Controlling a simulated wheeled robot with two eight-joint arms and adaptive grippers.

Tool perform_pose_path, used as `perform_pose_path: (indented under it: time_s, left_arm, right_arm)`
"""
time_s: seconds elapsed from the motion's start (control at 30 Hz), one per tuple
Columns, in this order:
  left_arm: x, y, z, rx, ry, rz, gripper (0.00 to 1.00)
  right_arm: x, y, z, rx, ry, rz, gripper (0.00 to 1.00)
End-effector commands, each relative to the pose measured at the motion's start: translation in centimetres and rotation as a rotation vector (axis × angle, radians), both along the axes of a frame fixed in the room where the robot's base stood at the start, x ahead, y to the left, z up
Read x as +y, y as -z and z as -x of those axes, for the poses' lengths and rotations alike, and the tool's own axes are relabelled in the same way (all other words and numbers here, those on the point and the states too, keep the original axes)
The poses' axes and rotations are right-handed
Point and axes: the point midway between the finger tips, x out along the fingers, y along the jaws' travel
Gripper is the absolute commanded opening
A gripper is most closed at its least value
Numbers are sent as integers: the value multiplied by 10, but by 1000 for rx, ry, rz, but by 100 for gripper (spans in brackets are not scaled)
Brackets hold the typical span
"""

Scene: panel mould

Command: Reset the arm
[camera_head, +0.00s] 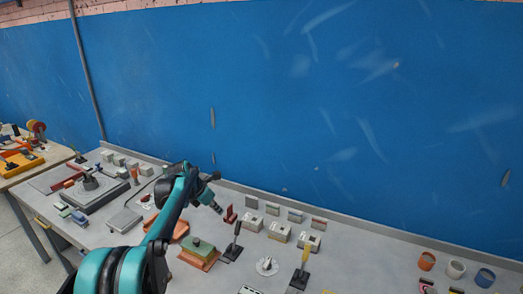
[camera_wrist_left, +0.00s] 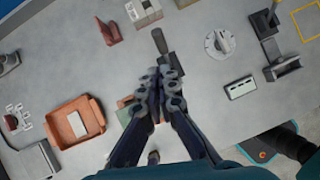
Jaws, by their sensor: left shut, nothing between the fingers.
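My left arm reaches in from the lower left of the head view. Its gripper (camera_head: 218,208) is above the grey table, close to a black lever on a base (camera_head: 234,247). In the left wrist view the gripper's fingers (camera_wrist_left: 162,82) are together and hold nothing. The black lever's handle (camera_wrist_left: 159,40) shows just beyond the fingertips there. I cannot tell whether they touch. My right gripper is in neither view.
An orange tray (camera_wrist_left: 62,130) and a green-topped block (camera_head: 199,247) lie near the arm. White switch boxes (camera_head: 279,231), a round dial (camera_head: 267,266) and a yellow-handled lever (camera_head: 301,270) stand to the right. A blue wall (camera_head: 330,110) rises behind the table.

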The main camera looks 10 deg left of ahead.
Motion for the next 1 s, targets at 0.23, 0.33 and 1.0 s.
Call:
perform_pose_path:
  time_s: [0.23,0.33,1.0]
  left_arm:
    - [-28,-29,81,-156,439,-283,0]
    - [-40,-35,125,-226,667,-431,0]
    - [-66,69,383,-447,2088,-1323,0]
  right_arm:
    - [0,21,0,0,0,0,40]
    - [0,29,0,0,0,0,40]
    - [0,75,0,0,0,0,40]
